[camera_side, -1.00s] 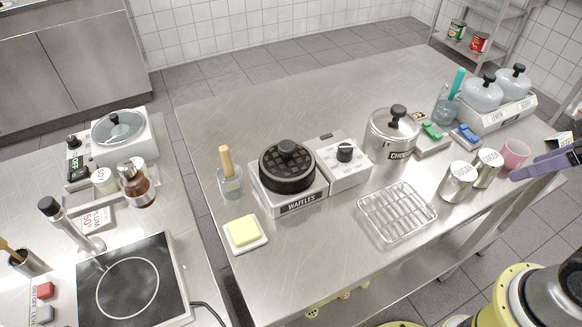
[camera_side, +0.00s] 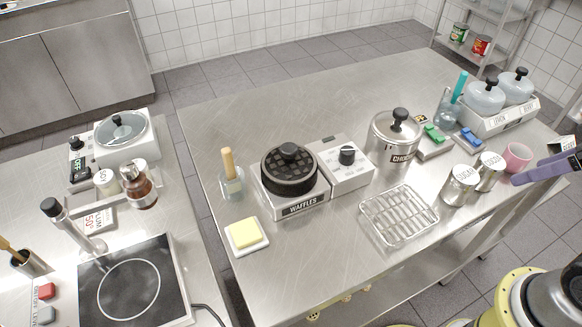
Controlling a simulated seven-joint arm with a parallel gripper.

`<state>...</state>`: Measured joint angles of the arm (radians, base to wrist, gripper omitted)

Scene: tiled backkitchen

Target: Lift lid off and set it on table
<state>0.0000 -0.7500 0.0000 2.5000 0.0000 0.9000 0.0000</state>
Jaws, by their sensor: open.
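Several lidded vessels stand on the steel table (camera_side: 300,120). A silver pot marked CHOC (camera_side: 394,150) is right of centre, its lid (camera_side: 388,124) seated with a black knob on top. Two pale domed lids (camera_side: 484,96) (camera_side: 517,84) with black knobs sit on a white labelled unit at the far right. The waffle maker (camera_side: 289,170) has a round black top with a knob. My gripper (camera_side: 516,180), with purple fingers, comes in at the right edge beside the pink cup. It is open, apart from every lid, and partly out of frame.
A wire rack (camera_side: 398,214), two silver shakers (camera_side: 460,184) and a pink cup (camera_side: 515,157) line the table's near right side. A butter dish (camera_side: 246,235) is at the near left. The table's back left and front middle are clear. A glass-lidded cooker (camera_side: 121,134) stands on the left counter.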

